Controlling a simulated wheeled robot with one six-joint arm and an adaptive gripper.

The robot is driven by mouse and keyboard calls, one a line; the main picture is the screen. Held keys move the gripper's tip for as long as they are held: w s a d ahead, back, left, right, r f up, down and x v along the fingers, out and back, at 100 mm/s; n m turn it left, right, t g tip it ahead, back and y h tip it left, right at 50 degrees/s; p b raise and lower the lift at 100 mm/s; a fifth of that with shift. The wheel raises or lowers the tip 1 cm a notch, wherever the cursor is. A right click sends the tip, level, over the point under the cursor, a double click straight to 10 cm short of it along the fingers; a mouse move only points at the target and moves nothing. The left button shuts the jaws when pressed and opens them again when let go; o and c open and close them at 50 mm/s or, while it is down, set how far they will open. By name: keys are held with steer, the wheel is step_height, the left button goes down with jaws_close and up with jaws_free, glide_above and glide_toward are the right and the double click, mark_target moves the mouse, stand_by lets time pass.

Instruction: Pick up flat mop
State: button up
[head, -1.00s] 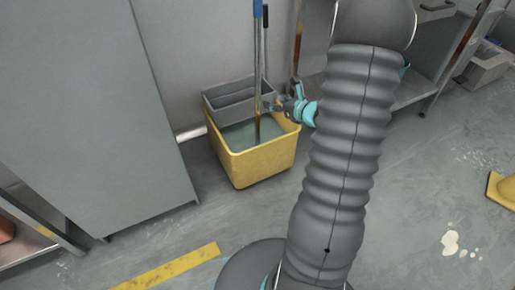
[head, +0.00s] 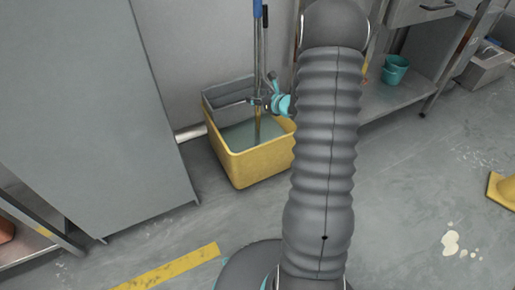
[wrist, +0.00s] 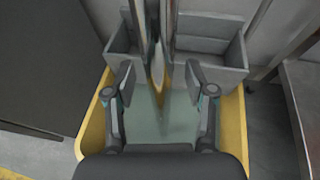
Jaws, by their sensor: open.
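Two upright metal poles stand in the yellow mop bucket (head: 255,166). One is the mop handle (head: 256,62) with a blue top; its lower end goes into the greenish water, and no flat mop head shows clearly. The poles also show in the wrist view (wrist: 143,42), close side by side. My gripper (head: 262,95) is above the bucket, close to the poles. In the wrist view its two fingers (wrist: 159,80) are spread wide, with the lower poles in line between them. I cannot tell whether either finger touches a pole.
A grey wringer tray (head: 228,93) sits at the bucket's back. A tall grey cabinet (head: 90,110) stands to the left. A metal shelf with teal buckets (head: 396,70) is to the right. A yellow object (head: 503,190) lies at the far right; the floor between is open.

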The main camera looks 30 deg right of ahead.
jaws_close()
steer(key=shift+r, duration=0.15)
